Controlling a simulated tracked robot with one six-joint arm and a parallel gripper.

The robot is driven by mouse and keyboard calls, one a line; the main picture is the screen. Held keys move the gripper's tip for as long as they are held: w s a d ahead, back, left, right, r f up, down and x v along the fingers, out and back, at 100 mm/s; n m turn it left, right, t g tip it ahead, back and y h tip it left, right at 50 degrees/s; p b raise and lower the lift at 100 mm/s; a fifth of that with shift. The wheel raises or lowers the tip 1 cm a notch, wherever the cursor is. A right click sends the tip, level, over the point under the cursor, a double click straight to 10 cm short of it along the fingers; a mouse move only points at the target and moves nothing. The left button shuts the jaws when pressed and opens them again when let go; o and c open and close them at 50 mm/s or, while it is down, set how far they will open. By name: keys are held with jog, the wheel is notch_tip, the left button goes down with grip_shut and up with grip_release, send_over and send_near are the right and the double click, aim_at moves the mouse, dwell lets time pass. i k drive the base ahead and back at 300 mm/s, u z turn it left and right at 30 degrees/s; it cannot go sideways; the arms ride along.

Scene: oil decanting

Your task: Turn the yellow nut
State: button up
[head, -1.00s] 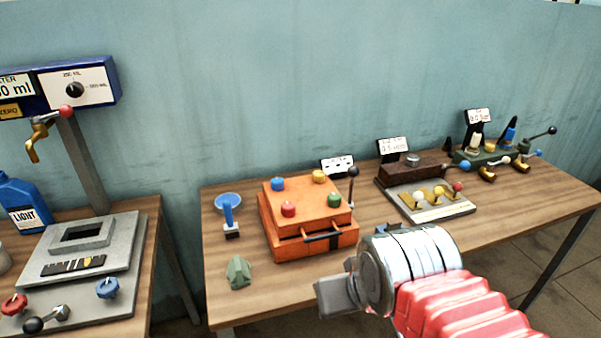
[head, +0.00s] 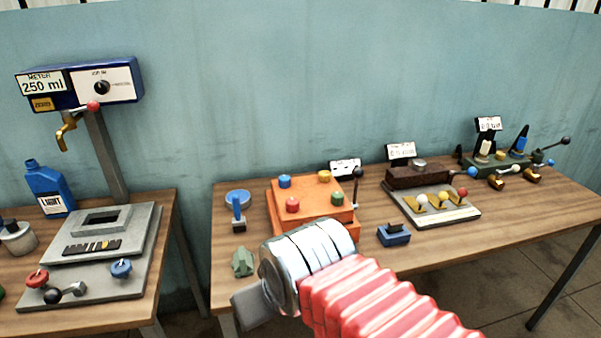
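The yellow nut (head: 324,176) sits on the back right of the orange box's top (head: 308,196). A blue nut (head: 285,181), a red nut (head: 292,204) and a green nut (head: 337,197) are on the same top. My gripper (head: 252,306) is in front of the box and to its lower left in the picture, apart from the yellow nut. Its grey jaw end points left, and I cannot tell whether the jaws are open. My wrist and red arm sleeve hide the front of the box.
A green block (head: 243,262) and a blue round-headed tool (head: 238,205) are left of the box. A black-knobbed lever (head: 357,180) stands at its right. A blue block (head: 393,235) lies further right. Another table with a meter stand (head: 98,150) is at the left.

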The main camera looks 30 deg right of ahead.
aim_at(325, 175)
jog(key=u, duration=1.15)
jog(key=k, duration=1.15)
jog(key=z, duration=1.3)
jog(key=i, duration=0.7)
jog(key=z, duration=0.05)
